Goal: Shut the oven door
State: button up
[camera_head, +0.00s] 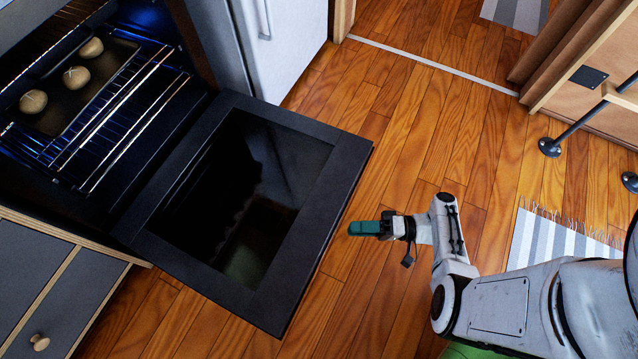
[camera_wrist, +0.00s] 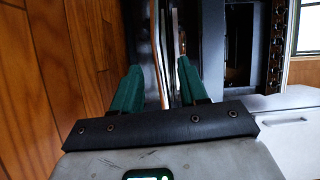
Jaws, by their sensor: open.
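The oven door (camera_head: 345,185) is dark with a black glass pane and hangs folded down, wide open, in the head view. My gripper (camera_head: 354,229) has green fingers and is just to the right of the door's outer edge, apparently clear of it. In the wrist view my gripper (camera_wrist: 160,66) is open, with nothing visibly held between its fingers. Dark and light upright strips show beyond the fingers there; I cannot tell exactly which part is the door. The oven (camera_head: 100,95) has its lit inside exposed at the upper left.
A baking tray (camera_head: 88,100) with three round buns and a wire rack (camera_head: 120,120) are inside the oven. A white cabinet (camera_head: 285,40) stands behind the door, a grey drawer (camera_head: 40,290) at lower left. Wooden floor (camera_head: 430,120) is clear around the gripper; a striped rug (camera_head: 550,240) lies right.

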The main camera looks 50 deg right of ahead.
jog(key=w+a+t+b, duration=0.1)
jog(key=w+a, duration=0.5)
jog(key=w, duration=0.2)
jog(key=shift+w+a+f, duration=0.15)
jog(key=shift+w+a, duration=0.05)
jog(key=shift+w, duration=0.05)
jog(key=shift+c, duration=0.3)
grip_shut()
dwell(0.3)
